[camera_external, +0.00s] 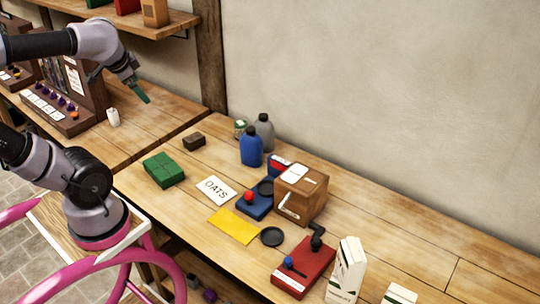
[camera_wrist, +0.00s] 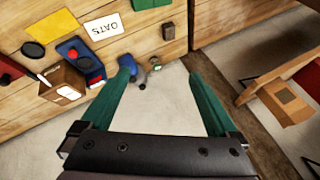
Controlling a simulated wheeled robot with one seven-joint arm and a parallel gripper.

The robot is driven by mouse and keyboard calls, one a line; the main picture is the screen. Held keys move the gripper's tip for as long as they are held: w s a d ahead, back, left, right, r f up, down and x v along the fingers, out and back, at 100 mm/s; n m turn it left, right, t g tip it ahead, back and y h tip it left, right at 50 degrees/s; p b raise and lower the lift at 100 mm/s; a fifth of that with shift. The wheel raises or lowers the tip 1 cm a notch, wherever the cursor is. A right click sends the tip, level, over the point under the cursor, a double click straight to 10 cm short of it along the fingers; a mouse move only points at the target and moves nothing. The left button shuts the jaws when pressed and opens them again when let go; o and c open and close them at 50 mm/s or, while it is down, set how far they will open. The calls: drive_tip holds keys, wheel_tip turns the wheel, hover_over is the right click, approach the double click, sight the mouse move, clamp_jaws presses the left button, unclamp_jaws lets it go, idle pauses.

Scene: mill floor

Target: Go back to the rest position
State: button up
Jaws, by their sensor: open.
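My gripper (camera_external: 141,95) hangs in the air at the upper left of the external view, above the left part of the wooden bench. Its green fingers point down and to the right. In the wrist view my gripper (camera_wrist: 160,66) shows two green fingers spread wide apart with nothing held between them. The gripper is apart from every object on the bench. The wrist view looks at the bench and wall in a turned-over way.
The bench holds a green box (camera_external: 163,170), an OATS card (camera_external: 216,190), a yellow sheet (camera_external: 234,226), a blue bottle (camera_external: 251,147), a wooden mill box (camera_external: 302,194) and a red device (camera_external: 304,268). A shelf (camera_external: 118,24) is above left.

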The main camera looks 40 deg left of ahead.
drive_tip(key=shift+s+d+r+t+h, duration=0.25)
drive_tip(key=shift+d+r+t, duration=0.1)
drive_tip(key=shift+d, duration=0.15)
drive_tip(key=shift+s+d+r+t+h, duration=0.15)
drive_tip(key=shift+d+r+t+h, duration=0.1)
drive_tip(key=shift+d+t, duration=0.15)
